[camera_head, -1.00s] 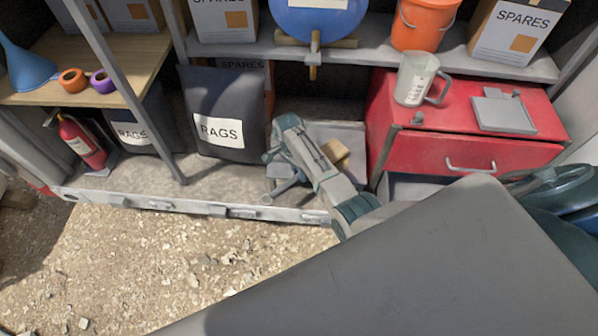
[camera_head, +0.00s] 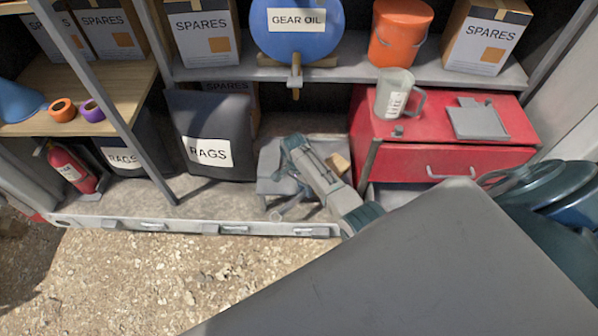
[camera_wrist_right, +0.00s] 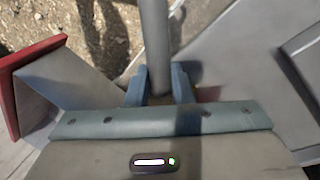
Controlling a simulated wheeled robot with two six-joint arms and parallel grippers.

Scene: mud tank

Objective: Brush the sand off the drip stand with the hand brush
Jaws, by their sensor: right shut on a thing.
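A low grey stand-like surface (camera_head: 272,172), probably the drip stand, sits on the bay floor below the gear oil tap, partly hidden by my right arm. My right gripper (camera_wrist_right: 158,88) points down and back toward the gravel beside it. Its fingers are shut on a grey round bar (camera_wrist_right: 154,40), which looks like the handle of the hand brush. The bristles are not visible, and I cannot tell whether they touch the stand. Sand on the stand is too small to make out. My left gripper is not in view.
A red drawer cabinet (camera_head: 450,155) with a clear jug (camera_head: 396,95) stands to the right. A black RAGS bag (camera_head: 212,130) stands to the left. The blue gear oil drum (camera_head: 297,30) is on the shelf above. A wooden block (camera_head: 338,163) lies behind my arm. Gravel lies in front.

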